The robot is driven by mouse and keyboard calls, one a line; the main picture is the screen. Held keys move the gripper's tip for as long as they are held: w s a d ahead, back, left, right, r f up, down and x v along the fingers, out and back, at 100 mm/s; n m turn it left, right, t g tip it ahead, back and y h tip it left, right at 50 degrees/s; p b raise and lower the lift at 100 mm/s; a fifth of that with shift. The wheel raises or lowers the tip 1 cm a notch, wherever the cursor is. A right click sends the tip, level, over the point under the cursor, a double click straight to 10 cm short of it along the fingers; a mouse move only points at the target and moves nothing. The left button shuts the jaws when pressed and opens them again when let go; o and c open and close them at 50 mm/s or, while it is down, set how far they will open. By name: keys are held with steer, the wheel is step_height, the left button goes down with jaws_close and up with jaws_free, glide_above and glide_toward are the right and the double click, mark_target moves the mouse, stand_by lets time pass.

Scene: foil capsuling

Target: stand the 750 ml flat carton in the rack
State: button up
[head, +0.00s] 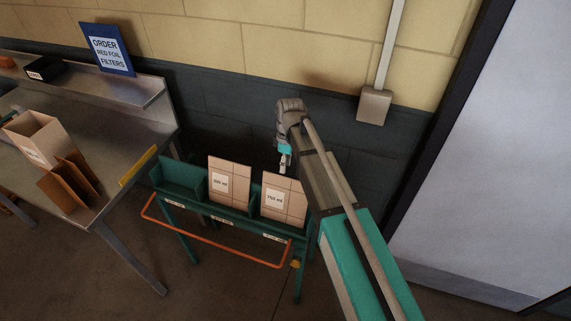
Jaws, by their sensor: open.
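A flat tan carton labelled 750 ml (283,199) stands upright, leaning slightly, in the right compartment of the green rack (238,216). A second flat carton, whose label seems to read 500 ml (230,184), stands in the middle compartment. The rack's left compartment looks empty. My gripper (283,169) points down just above and behind the top edge of the 750 ml carton. It is open and holds nothing that I can see. Its fingertips are small here, and I cannot tell whether they touch the carton. The lower parts of both cartons are hidden by the rack front.
An orange rail (215,247) runs along the rack's front. A steel bench (119,137) at left holds an opened carton (37,139), a brown divider piece (69,182) and a blue sign (106,49). A wall stands close behind the rack, with a conduit box (374,106).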

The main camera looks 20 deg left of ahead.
steer(key=shift+s+p+v, duration=0.2)
steer(key=shift+p+v, duration=0.55)
steer(key=shift+v, duration=0.05)
steer(key=shift+s+p+v, duration=0.15)
steer(key=shift+p+v, duration=0.55)
steer(key=shift+v, duration=0.1)
steer(key=shift+s+p+v, duration=0.2)
steer(key=shift+p+v, duration=0.55)
steer(key=shift+v, duration=0.1)
steer(key=s+d+f+m+t+b, duration=0.1)
steer(key=d+m, duration=0.4)
steer(key=d, duration=0.7)
steer(key=s+d+f+m+b, duration=0.2)
steer(key=s+d+m, duration=0.2)
steer(key=d, duration=0.8)
steer(key=s+d+f+m+t+b, duration=0.1)
steer(key=s+d+f+m+b, duration=0.1)
steer(key=d+m, duration=0.6)
steer(key=d, duration=0.3)
steer(key=shift+s+d+f+t+b, duration=0.3)
steer(key=shift+s+d+f, duration=0.1)
